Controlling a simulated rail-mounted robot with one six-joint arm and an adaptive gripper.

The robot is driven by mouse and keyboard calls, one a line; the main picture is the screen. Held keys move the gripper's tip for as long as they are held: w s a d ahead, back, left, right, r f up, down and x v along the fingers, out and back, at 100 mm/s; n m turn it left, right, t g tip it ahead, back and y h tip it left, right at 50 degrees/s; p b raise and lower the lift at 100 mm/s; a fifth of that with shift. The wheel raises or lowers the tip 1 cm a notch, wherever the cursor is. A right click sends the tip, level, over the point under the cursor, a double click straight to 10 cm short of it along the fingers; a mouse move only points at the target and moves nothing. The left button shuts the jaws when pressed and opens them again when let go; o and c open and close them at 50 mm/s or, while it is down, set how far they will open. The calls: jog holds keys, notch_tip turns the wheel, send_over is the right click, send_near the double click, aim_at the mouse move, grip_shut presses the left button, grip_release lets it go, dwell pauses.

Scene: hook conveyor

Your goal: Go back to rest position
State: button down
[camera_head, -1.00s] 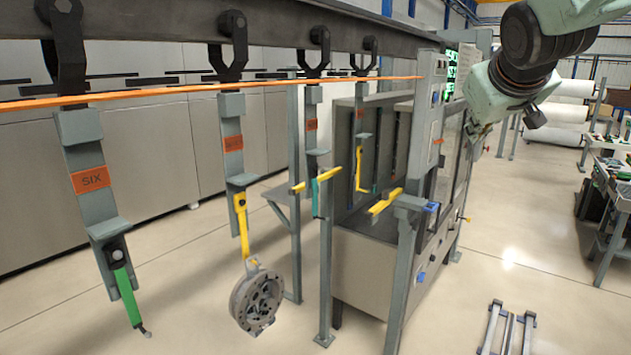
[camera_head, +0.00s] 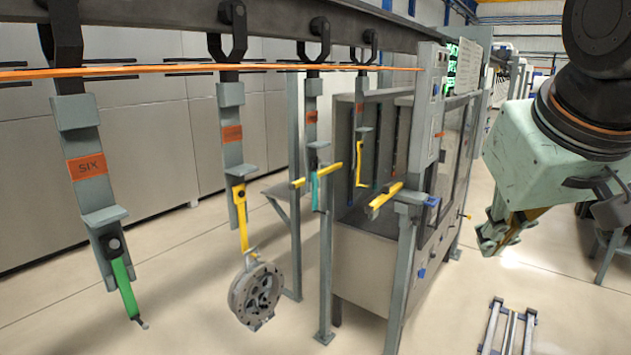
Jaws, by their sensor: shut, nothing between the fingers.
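My gripper (camera_head: 503,240) is at the right of the head view, below my arm's pale green wrist housing, and points down. It is shut and empty, in the air to the right of the grey cabinet machine. It touches nothing that I can see. The hanging carriers are well to its left: one with an orange SIX label (camera_head: 87,166) and a green hook (camera_head: 124,286), and one with a yellow hook (camera_head: 241,219) that bears a round grey metal housing (camera_head: 256,294).
An overhead rail (camera_head: 280,28) carries the hangers past the grey cabinet machine (camera_head: 362,265). Yellow bars (camera_head: 385,197) stick out near its posts. A small metal frame (camera_head: 508,328) stands on the floor at the lower right. The floor around that frame is clear.

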jog(key=s+a+f+g, duration=0.1)
jog(key=s+f, duration=0.3)
jog(key=s, duration=0.4)
jog(key=s+a+f+g+y+b, duration=0.1)
jog(key=s+a+f, duration=0.3)
jog(key=s, duration=0.5)
jog(key=shift+a+f, duration=0.15)
jog(key=shift+f, duration=0.05)
dwell(2.4)
